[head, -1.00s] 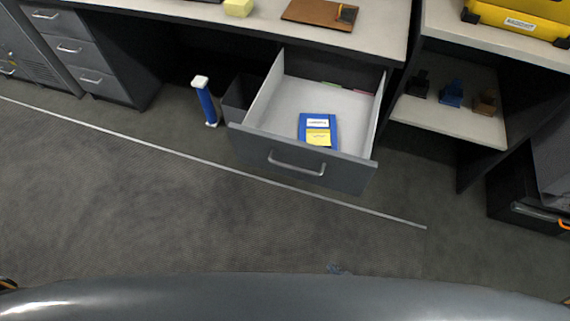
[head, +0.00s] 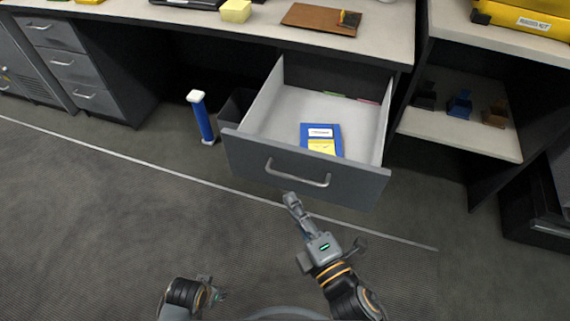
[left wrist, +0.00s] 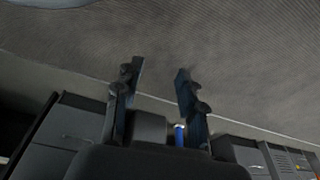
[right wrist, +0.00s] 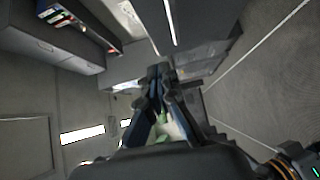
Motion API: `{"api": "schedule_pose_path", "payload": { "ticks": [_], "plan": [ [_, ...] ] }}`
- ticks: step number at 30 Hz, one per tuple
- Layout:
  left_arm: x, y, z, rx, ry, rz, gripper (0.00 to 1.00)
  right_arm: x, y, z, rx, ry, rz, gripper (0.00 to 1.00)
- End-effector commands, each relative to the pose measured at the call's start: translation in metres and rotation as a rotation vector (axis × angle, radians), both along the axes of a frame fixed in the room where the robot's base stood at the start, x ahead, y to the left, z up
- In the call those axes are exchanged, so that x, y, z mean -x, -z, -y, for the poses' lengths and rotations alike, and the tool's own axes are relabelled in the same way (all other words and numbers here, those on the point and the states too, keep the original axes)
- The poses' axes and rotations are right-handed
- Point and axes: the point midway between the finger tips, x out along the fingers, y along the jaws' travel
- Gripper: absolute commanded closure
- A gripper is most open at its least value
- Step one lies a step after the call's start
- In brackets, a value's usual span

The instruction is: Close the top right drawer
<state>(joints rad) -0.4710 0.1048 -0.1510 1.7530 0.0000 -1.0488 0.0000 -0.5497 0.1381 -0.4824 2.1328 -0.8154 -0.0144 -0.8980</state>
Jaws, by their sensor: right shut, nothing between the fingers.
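The top right drawer (head: 240,155) under the desk is pulled well open in the head view. Its grey front carries a bar handle (head: 298,178). A blue folder-like item (head: 334,134) with white and yellow labels lies inside. My right gripper (head: 289,198) is shut and empty, just in front of and below the handle in the picture; whether it touches the drawer front cannot be told. Its closed fingers also show in the right wrist view (right wrist: 158,72). My left gripper (head: 216,294) is low at the front, away from the drawer; its fingers stand apart in the left wrist view (left wrist: 158,80).
The desk top (head: 385,35) above holds a brown clipboard (head: 322,18) and a yellow block (head: 236,11). A blue post (head: 202,120) and dark bin stand left of the drawer. A shelf unit (head: 455,135) stands to the right. The carpet in front is clear.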

Motion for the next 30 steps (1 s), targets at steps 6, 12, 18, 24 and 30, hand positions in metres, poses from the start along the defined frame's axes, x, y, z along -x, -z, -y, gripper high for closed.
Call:
{"api": "schedule_pose_path", "payload": {
  "ticks": [6,12,18,24,30],
  "plan": [
    [0.002,0.008,0.000,0.000,0.001,-0.003,0.60,-0.040,-0.002,-0.020,-0.001,-0.001,0.004,1.00],
    [0.004,0.011,0.000,0.000,0.001,-0.006,0.60,-0.073,-0.001,-0.028,0.002,0.000,0.002,1.00],
    [0.005,0.014,-0.001,-0.002,0.002,-0.006,0.60,-0.094,0.000,-0.021,-0.002,-0.001,-0.001,1.00],
    [0.006,0.016,-0.001,-0.001,0.002,-0.008,0.60,-0.099,0.001,-0.018,-0.002,0.000,-0.003,1.00],
    [0.007,0.017,-0.001,-0.001,0.002,-0.010,0.60,-0.099,0.001,-0.018,-0.002,0.000,-0.003,1.00]
  ]
}}
